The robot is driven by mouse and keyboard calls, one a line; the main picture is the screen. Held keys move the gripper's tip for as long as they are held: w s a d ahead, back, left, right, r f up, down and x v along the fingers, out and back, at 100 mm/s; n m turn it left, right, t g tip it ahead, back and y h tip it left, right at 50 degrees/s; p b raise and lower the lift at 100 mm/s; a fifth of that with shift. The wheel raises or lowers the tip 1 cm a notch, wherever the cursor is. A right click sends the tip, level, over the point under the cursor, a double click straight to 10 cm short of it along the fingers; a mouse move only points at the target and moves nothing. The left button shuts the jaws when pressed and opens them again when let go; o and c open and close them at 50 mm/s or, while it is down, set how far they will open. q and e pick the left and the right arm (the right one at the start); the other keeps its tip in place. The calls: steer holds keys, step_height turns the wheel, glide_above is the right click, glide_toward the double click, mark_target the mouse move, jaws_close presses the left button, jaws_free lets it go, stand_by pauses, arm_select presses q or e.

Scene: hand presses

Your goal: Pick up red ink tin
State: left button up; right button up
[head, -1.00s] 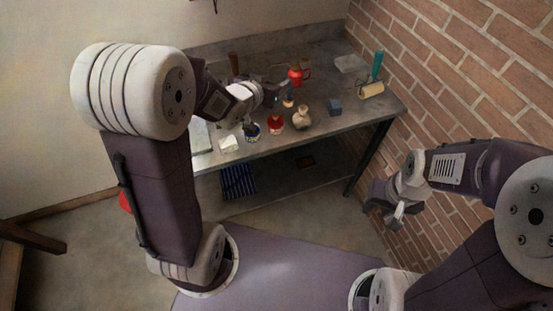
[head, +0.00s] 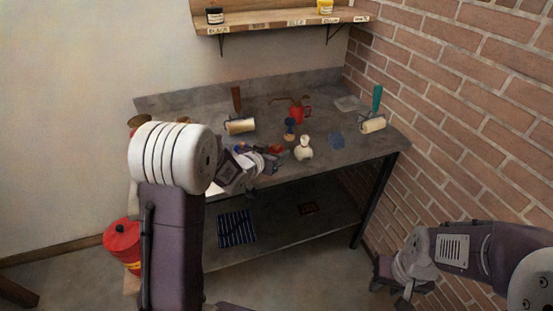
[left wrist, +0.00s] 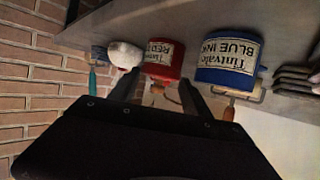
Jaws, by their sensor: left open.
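The red ink tin (left wrist: 165,60), with a cream label, stands on the bench and appears upside down in the left wrist view. In the head view it is partly hidden behind my left gripper (head: 272,162). That gripper is open; its two dark fingers (left wrist: 160,90) point at the red tin, one toward each side, and I see no grip on it. The blue ink tin (left wrist: 227,65) stands beside the red one. My right gripper (head: 392,283) is at the lower right, away from the bench; its jaw opening is unclear.
A shelf (head: 280,20) hangs above. A brick wall bounds the right.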

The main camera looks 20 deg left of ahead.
arm_select(q)
steer(key=x, duration=0.4)
steer(key=shift+w+d, duration=0.15)
steer(key=shift+w, duration=0.1)
steer(key=shift+w+f, duration=0.2)
steer(key=shift+w, duration=0.1)
steer(key=shift+s+r, duration=0.1)
steer(key=shift+s, duration=0.05)
steer(key=c, duration=0.4)
jaws_close()
steer(key=shift+r, duration=0.1)
